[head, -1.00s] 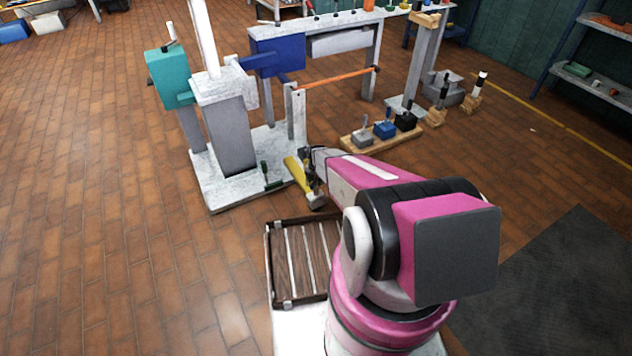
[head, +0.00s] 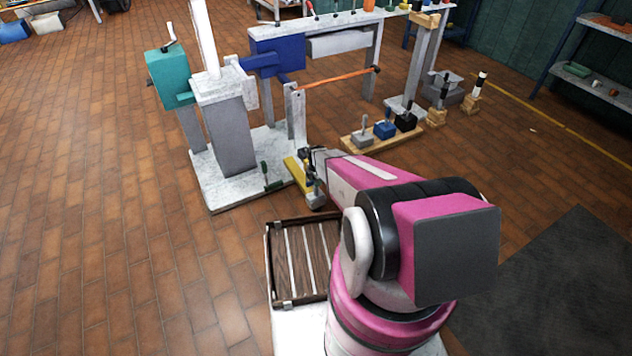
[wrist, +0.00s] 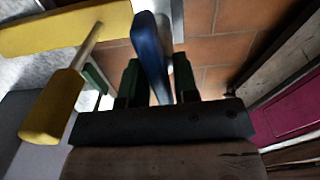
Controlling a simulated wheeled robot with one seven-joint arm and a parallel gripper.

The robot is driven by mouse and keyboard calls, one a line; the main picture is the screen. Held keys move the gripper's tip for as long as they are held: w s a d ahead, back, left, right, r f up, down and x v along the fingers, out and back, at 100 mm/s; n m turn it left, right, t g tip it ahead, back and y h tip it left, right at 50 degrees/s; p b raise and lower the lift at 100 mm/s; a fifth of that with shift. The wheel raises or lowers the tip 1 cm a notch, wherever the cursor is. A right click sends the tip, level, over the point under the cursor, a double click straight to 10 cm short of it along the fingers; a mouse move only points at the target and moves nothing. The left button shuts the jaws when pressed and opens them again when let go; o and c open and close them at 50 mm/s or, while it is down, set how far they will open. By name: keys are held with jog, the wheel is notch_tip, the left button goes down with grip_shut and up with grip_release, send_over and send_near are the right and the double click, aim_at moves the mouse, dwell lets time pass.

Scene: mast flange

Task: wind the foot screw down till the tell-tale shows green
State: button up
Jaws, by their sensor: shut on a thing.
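My gripper (wrist: 157,82) is shut on a blue bar (wrist: 150,50), which stands between its two dark green fingers. It also shows in the head view (head: 311,178), low by the front right corner of the white mast base. The blue bar's lower end is hidden by the fingers. A yellow beam (wrist: 60,25) runs across the upper left of the wrist view, with a yellow-handled rod (wrist: 52,105) beside it. In the head view the yellow beam (head: 294,170) lies at the base's edge. I cannot make out the tell-tale or its colour, nor the screw's thread.
The mast base (head: 225,195) carries a grey column, teal box (head: 167,78) and blue box (head: 277,52). A small green-handled piece (head: 266,178) stands on it. A slatted tray (head: 301,262) is near me. A wooden rack of blocks (head: 365,146) stands behind. Floor at left is clear.

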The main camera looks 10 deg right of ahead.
jog(key=shift+m, duration=0.3)
jog(key=o, duration=0.8)
jog(key=shift+r, duration=2.5)
jog(key=s+r+m, duration=0.7)
jog(key=r, duration=0.3)
jog(key=s+r+m, duration=0.7)
jog(key=r, duration=0.3)
jog(key=s+r+m, duration=0.7)
jog(key=r, duration=0.3)
jog(key=shift+s+r+m, duration=0.15)
jog(key=shift+r+m, duration=0.15)
